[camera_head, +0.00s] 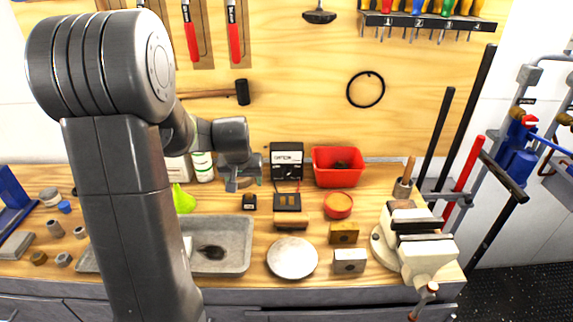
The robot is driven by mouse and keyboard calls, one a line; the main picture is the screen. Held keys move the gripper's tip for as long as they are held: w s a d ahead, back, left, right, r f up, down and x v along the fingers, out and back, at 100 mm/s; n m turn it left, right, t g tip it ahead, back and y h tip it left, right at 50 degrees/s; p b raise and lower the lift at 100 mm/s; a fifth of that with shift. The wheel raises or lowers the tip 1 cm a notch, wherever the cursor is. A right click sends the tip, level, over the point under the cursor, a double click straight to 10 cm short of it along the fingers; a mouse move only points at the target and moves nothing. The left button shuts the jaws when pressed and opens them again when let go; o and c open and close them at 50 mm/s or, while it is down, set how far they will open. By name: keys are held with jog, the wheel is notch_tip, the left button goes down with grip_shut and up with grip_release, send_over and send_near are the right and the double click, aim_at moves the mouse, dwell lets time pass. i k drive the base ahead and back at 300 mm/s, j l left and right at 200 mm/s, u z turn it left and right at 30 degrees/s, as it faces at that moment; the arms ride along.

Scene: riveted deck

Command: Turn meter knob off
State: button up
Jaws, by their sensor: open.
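The meter (287,172) is a black box with a pale display face, standing upright at the back of the wooden workbench. Its knob is too small to make out, so I cannot tell its setting. My gripper (240,185) hangs left of the meter, apart from it, with its jaws pointing down over the bench. It is open, and I see nothing between the fingers. My arm covers the left part of the bench.
A red bin (338,177) stands right of the meter. A small black box (287,203) lies in front of it. A grey tray (222,262), a pale round plate (292,258) and a vise (415,244) are nearer the front. Tools hang on the wooden wall.

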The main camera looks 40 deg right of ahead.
aim_at(286, 172)
jog(key=j+z, duration=0.1)
jog(key=z, duration=0.75)
